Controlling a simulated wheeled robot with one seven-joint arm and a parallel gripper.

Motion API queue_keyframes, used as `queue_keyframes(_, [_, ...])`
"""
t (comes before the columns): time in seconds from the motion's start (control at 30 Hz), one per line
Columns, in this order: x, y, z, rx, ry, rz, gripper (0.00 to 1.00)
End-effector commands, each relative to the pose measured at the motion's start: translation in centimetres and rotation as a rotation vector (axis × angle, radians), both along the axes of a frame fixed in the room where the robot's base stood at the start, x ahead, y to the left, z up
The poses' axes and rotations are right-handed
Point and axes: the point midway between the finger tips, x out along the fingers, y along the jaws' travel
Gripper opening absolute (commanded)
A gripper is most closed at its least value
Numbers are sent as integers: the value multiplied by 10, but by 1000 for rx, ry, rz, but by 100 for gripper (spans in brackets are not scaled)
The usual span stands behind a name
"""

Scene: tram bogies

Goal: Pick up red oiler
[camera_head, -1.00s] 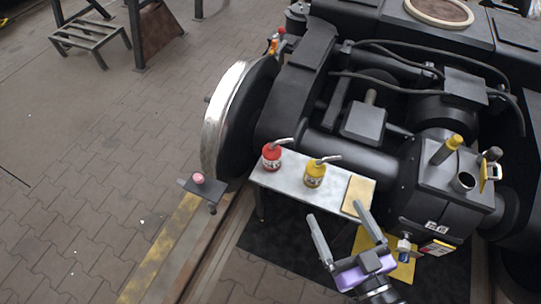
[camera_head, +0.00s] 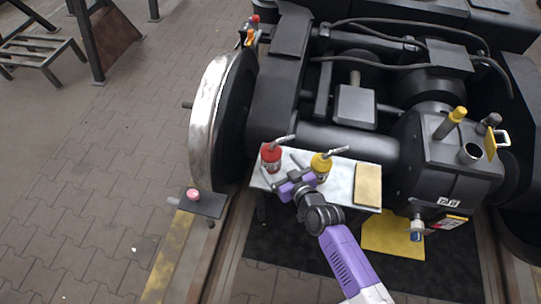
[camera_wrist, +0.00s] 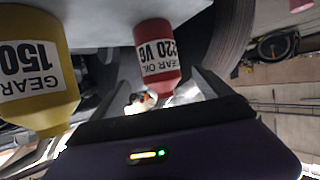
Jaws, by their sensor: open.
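The red oiler (camera_head: 271,158), with a grey spout, stands upright at the left end of the metal table. My gripper (camera_head: 279,170) is open and low over the table, its fingers pointing at the red oiler from the near side. In the wrist view, which looks upside down, the red oiler (camera_wrist: 157,55) with its "220" gear oil label shows between the two open fingers (camera_wrist: 158,80). I cannot tell whether either finger touches it.
A yellow oiler (camera_head: 321,168) stands close to the right of my gripper, also large in the wrist view (camera_wrist: 35,75). A tan pad (camera_head: 367,185) lies at the right end of the metal table (camera_head: 342,192). The dark bogie and wheel (camera_head: 212,115) rise behind and to the left.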

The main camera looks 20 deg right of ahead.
Motion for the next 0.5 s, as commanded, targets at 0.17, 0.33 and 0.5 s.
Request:
queue_keyframes(0.17, [18, 1, -7, 1, -3, 0, 89])
queue_keyframes(0.33, [38, 2, -17, 1, -3, 0, 89])
queue_keyframes(0.5, [58, 3, -26, 1, -3, 0, 89])
